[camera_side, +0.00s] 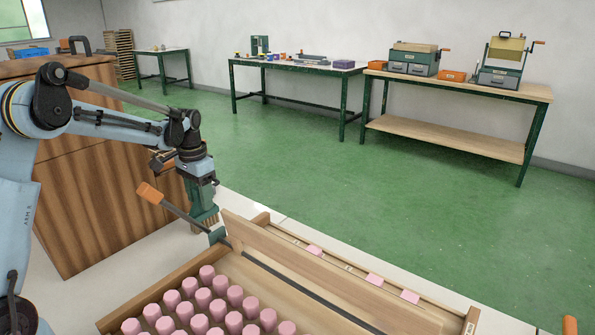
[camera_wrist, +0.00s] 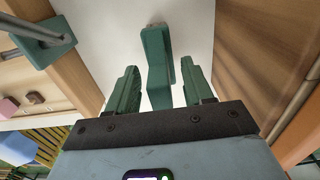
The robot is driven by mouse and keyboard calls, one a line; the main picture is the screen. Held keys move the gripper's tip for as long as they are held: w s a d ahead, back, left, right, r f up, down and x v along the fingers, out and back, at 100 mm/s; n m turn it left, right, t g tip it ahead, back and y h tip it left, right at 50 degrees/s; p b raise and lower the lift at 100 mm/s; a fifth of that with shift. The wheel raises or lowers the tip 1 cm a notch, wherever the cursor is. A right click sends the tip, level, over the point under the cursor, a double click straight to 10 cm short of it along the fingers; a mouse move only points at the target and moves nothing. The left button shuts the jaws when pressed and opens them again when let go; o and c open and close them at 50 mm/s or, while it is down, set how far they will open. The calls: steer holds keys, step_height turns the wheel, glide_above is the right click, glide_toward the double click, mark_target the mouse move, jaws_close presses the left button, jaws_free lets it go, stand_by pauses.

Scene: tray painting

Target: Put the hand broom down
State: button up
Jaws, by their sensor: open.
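The hand broom (camera_wrist: 157,70) has a green body, seen between the two green fingers of my gripper (camera_wrist: 160,66) in the wrist view. A gap shows on each side of it, so my gripper is open around it and not clamping it.
A crank with an orange handle (camera_side: 150,193) and grey rod ends at a green block (camera_side: 217,235) close beside my gripper. The wooden tray (camera_side: 150,298) holds several pink pieces (camera_side: 203,297). A wooden cabinet (camera_side: 95,190) stands behind my arm. Workbenches are far back.

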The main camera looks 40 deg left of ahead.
step_height(320, 180, up, 11)
steer(key=shift+r, duration=0.2)
steer(key=shift+d+r, duration=0.1)
steer(key=shift+r, duration=0.1)
steer(key=s+d+r+t, duration=0.1)
steer(key=s+d+t, duration=0.15)
steer(key=d, duration=0.25)
steer(key=s+d+t, duration=0.1)
steer(key=s+d, duration=0.2)
steer(key=d, duration=0.3)
steer(key=s+d+f+t, duration=0.3)
steer(key=s+d+f, duration=0.2)
steer(key=s+d, duration=0.3)
steer(key=shift+s+d+f+t, duration=0.15)
steer(key=shift+s+f+t, duration=0.1)
steer(key=shift+f+t, duration=0.1)
steer(key=shift+r, duration=0.15)
